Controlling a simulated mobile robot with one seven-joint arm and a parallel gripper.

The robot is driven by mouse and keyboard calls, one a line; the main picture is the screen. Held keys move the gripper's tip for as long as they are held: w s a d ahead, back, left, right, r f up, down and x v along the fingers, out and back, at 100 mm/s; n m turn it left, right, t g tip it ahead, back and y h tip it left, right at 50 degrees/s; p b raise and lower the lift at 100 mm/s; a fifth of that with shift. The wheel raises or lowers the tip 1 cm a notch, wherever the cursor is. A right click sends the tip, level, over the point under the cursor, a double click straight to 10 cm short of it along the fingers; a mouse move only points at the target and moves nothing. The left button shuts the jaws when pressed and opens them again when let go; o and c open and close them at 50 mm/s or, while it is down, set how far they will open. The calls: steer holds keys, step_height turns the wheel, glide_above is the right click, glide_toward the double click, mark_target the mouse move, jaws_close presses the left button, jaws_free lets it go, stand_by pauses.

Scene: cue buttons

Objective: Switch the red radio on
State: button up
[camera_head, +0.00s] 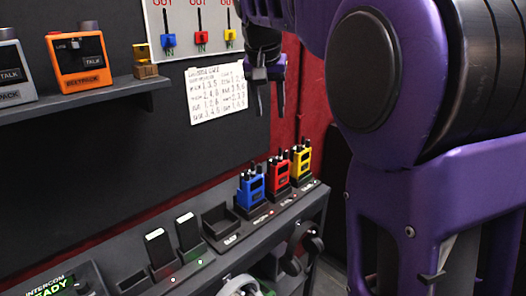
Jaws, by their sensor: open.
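The red radio (278,176) stands upright in a dock on the shelf, between the blue radio (251,191) on its left and the yellow radio (301,162) on its right. Dark knobs and a stubby antenna show on its top. It is too small to tell the knob's setting. My gripper (268,104) hangs above the radios, fingers pointing down, apart and empty. It is well clear of the red radio.
An empty dock (220,224) and two white-topped units (159,251) stand left of the blue radio. An intercom box (57,283) sits at lower left. A handwritten card (216,93) and a board with coloured switches (186,22) hang behind. Headphones (301,244) hang below the shelf.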

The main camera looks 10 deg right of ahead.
mark_target(275, 158)
steer(key=b+x, duration=0.3)
steer(key=x, duration=1.4)
steer(key=shift+w, duration=0.1)
jaws_close()
